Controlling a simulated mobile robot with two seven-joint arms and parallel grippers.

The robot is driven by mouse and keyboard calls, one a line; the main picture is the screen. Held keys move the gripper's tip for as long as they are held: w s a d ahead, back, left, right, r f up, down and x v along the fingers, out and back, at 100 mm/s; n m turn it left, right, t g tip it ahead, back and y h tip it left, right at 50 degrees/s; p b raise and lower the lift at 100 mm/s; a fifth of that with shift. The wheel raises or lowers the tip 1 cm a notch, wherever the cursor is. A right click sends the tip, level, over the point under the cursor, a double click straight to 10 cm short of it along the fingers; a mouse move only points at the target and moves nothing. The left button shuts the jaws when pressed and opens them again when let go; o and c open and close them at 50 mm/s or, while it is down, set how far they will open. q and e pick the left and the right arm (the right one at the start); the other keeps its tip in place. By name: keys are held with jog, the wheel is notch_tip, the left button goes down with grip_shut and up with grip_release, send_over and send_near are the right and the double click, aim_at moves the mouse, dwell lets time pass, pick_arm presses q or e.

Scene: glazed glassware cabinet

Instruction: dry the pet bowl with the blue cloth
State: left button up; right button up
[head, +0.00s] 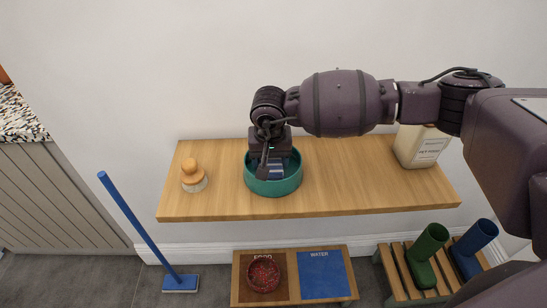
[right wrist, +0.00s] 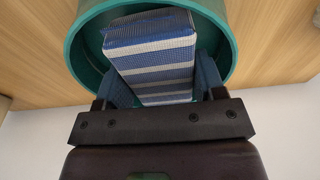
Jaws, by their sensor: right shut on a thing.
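The green pet bowl (head: 272,186) stands on the wooden wall shelf; its rim and inner wall also show in the right wrist view (right wrist: 222,20). My right gripper (head: 268,165) reaches down into the bowl from above. It is shut on the blue cloth (right wrist: 152,55), a folded piece with white stripes, which sits inside the bowl. A bit of the cloth (head: 276,170) shows beside the fingers in the head view. Whether the cloth touches the bowl's floor is hidden. My left gripper is not in view.
On the shelf (head: 350,190) are a wooden-knobbed brush (head: 192,176) at left and a cream container (head: 420,147) at right. Below are a feeding stand with a red-filled bowl (head: 263,274), green (head: 428,254) and blue boots (head: 474,247), and a blue long-handled tool (head: 140,225).

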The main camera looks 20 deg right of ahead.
notch_tip(320, 180, up, 4)
jog(key=shift+r+p, duration=0.25)
jog(key=shift+p, duration=0.5)
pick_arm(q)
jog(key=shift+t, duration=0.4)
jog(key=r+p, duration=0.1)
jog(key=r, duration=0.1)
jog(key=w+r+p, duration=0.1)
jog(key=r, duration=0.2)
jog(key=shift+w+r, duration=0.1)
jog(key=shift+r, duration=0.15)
pick_arm(e)
notch_tip(320, 180, up, 6)
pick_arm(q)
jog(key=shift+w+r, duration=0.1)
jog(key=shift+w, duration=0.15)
